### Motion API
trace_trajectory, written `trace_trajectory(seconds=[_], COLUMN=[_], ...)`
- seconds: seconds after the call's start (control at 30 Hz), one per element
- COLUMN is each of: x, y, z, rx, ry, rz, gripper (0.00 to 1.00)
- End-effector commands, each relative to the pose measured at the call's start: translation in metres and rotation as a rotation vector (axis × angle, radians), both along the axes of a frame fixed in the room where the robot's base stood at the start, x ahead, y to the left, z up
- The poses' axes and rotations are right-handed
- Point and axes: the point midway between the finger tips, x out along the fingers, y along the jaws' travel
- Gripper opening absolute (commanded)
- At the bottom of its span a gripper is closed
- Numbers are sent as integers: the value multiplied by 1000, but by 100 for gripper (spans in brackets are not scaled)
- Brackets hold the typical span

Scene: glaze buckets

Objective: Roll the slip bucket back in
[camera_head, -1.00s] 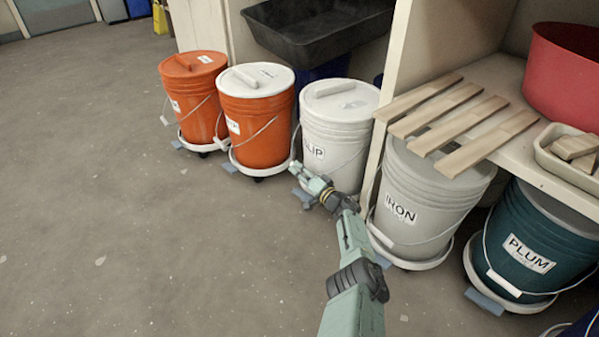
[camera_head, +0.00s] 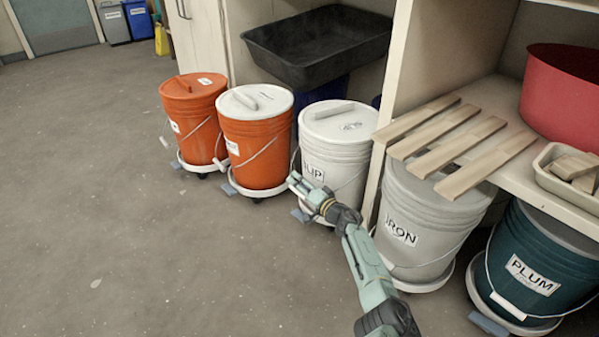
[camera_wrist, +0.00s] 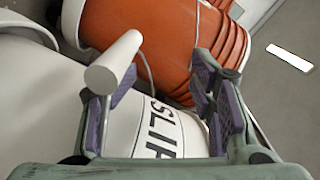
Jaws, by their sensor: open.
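The white SLIP bucket (camera_head: 347,151) stands upright on a low white wheeled dolly, between an orange bucket and a shelf post. It has a lid with a bar handle. My gripper (camera_head: 293,181) is at the bucket's lower left front, beside its label, and partly covers its base. In the wrist view the SLIP label (camera_wrist: 163,128) shows between my open fingers (camera_wrist: 158,92). A white cylindrical grip (camera_wrist: 114,62) lies at the left finger's tip; whether they touch, I cannot tell. The fingers are not closed on it.
Two orange buckets (camera_head: 258,150) (camera_head: 192,115) on dollies stand to the left. The IRON bucket (camera_head: 425,218) and PLUM bucket (camera_head: 535,265) stand to the right, under a shelf (camera_head: 510,155) with wooden slats. A black tray (camera_head: 315,45) hangs above and behind. Floor at left is clear.

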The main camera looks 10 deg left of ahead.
Motion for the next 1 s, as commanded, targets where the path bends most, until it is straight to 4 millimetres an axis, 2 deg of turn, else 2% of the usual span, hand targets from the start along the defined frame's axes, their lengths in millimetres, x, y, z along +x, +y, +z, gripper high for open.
trace_trajectory(seconds=[0.03, 0.13, 0.3, 0.53, 0.57, 1.0], x=[5, 7, 6, 5, -2, -13], y=[1, 1, 3, 4, 1, -17], z=[41, 56, 66, 68, 29, 31], rx=[21, 25, 24, 24, 4, 4], ry=[-44, -45, -44, -46, 8, 10], rz=[10, 11, 13, 16, 4, -1], gripper=[36, 36, 36, 36, 36, 36])
